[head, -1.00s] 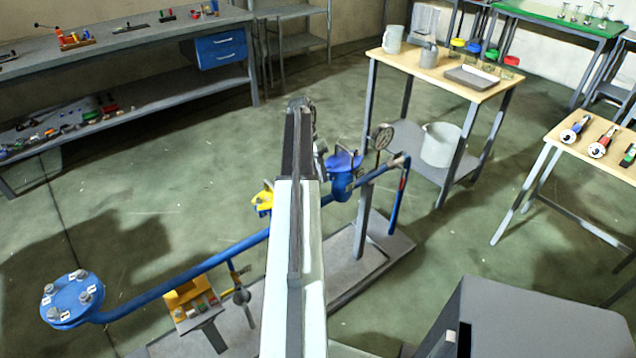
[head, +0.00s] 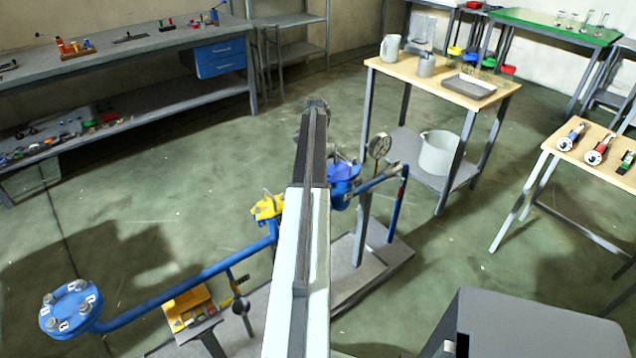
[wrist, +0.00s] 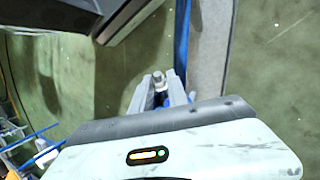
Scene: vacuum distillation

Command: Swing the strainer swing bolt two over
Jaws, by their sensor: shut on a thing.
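The strainer (head: 344,188) is the blue body on the pipe rig in the head view, just right of my forearm, which covers part of it. In the wrist view, the two grey fingers of my gripper (wrist: 159,92) close around a small grey bolt with a rounded end (wrist: 157,80), which looks like a strainer swing bolt. A little blue of the strainer shows beside and behind the fingers. My gripper's fingers are hidden by my arm in the head view. Which numbered bolt it is cannot be read.
A blue pipe (head: 190,284) runs left to a bolted flange (head: 71,309). A yellow fitting (head: 268,207) sits left of my arm, and a round gauge (head: 380,146) stands right of the strainer. A wooden table (head: 425,82) stands behind. Open floor lies left.

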